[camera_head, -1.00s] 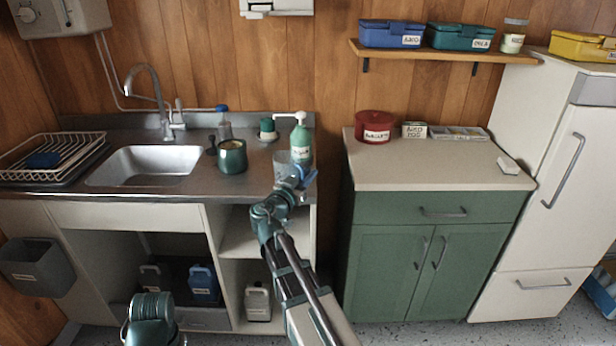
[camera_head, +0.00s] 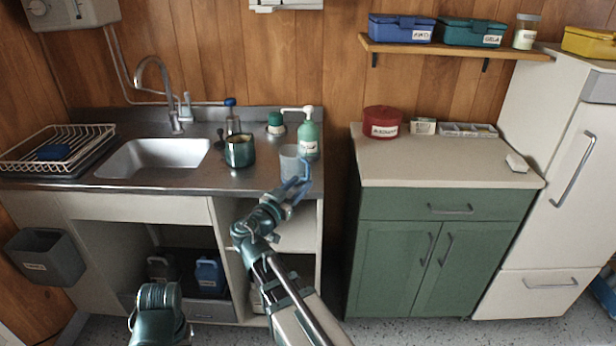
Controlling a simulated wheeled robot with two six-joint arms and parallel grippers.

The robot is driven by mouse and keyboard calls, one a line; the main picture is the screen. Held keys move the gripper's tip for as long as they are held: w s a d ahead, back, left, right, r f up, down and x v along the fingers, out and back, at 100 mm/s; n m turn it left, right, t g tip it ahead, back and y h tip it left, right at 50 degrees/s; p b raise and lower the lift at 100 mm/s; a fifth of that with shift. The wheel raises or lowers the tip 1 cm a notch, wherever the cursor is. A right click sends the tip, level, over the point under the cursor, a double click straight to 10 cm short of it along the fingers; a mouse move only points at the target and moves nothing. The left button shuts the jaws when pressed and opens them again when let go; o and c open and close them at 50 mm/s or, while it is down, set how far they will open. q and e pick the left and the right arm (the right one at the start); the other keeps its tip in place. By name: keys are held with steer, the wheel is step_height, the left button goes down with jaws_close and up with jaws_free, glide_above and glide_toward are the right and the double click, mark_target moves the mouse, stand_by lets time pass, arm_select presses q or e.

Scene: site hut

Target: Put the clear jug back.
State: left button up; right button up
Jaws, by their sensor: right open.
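The clear jug (camera_head: 289,161) stands upright on the steel sink counter (camera_head: 255,181), near its front right corner, just in front of the green pump bottle (camera_head: 308,138). My right gripper (camera_head: 302,180) is open, with its blue fingers at the near right side of the jug. The fingers overlap the jug's lower right edge in the picture, so I cannot tell whether they touch it. Only a teal part of my left arm shows at the bottom; its gripper is not in view.
A dark green pot (camera_head: 239,152) stands left of the jug, and the sink (camera_head: 155,157) lies farther left. A dish rack (camera_head: 55,150) is at the far left. The green cabinet (camera_head: 395,270) stands across a gap, its beige top (camera_head: 440,172) mostly clear at the front.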

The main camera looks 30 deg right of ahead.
steer(key=shift+v, duration=1.3)
steer(key=s+a+f+n+g+y, duration=0.25)
steer(key=s+a+f, duration=0.2)
steer(key=f, duration=0.25)
steer(key=s+a+f+n+g+y, duration=0.25)
steer(key=a+f+n+y, duration=0.2)
steer(key=f, duration=0.35)
steer(key=s+a+f+n+g+y, duration=0.1)
steer(key=s+a+f+n+y, duration=0.1)
steer(key=a, duration=0.4)
steer(key=s+a+f+n+g+y, duration=0.1)
steer(key=s+a+f+n+y, duration=0.1)
steer(key=s+a+n+y, duration=0.1)
steer(key=s+a+f+n+g+y, duration=0.2)
steer(key=s+a+f+n, duration=0.1)
steer(key=s+a, duration=0.3)
steer(key=a, duration=0.2)
steer(key=shift+s+a+n, duration=0.25)
steer(key=shift+a+n, duration=0.1)
steer(key=shift+n, duration=0.05)
